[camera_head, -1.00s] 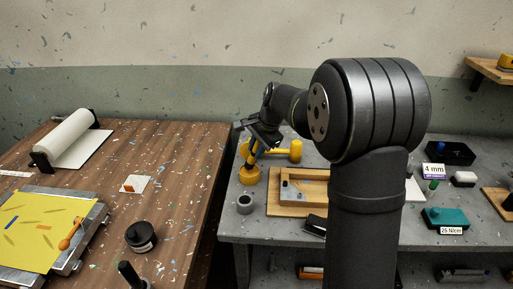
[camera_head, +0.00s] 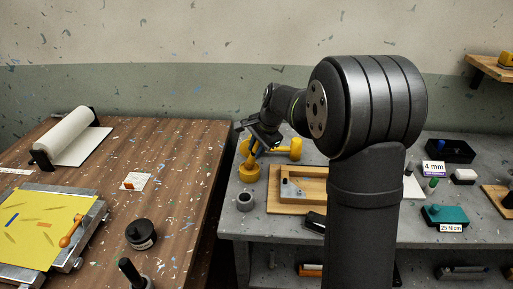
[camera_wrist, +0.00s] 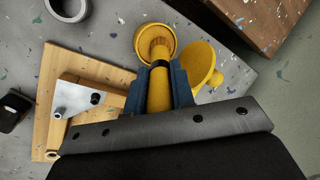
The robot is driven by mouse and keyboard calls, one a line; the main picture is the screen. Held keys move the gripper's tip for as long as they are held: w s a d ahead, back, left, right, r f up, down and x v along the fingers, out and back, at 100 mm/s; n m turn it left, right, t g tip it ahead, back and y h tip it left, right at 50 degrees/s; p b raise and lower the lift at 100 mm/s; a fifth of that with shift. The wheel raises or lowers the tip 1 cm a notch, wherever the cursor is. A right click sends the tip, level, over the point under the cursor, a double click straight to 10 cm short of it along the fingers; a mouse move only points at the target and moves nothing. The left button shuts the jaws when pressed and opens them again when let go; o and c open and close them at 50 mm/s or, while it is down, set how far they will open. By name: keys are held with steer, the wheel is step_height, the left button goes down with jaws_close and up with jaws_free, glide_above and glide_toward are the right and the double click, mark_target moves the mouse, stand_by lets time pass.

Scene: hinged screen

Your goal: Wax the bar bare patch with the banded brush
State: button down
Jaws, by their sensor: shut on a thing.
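My gripper (camera_wrist: 160,90) is shut on a yellow brush handle (camera_wrist: 160,92) with a black band. A hinged screen with a yellow sheet (camera_head: 40,240) lies on the wooden table at left. It bears a blue bar, an orange bar and several thin leaf-like marks. I cannot tell which mark is bare.
A yellow flared tool (camera_wrist: 203,65) lies beside the pot. A grey ring (camera_head: 245,201) and a wooden tray (camera_head: 279,207) are close by. A black jar (camera_head: 140,235) and a dark upright knob (camera_head: 130,272) stand between the screen and the bench. A gap separates table and bench.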

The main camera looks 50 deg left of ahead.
stand_by(0.4)
steer(key=shift+r, duration=3.5)
steer(key=w+d+r+n, duration=0.2)
steer(key=w+d+r, duration=0.1)
steer(key=w+d, duration=2.35)
steer(key=d+m, duration=0.2)
steer(key=d, duration=2.6)
steer(key=shift+s, duration=0.4)
steer(key=shift+a, duration=0.1)
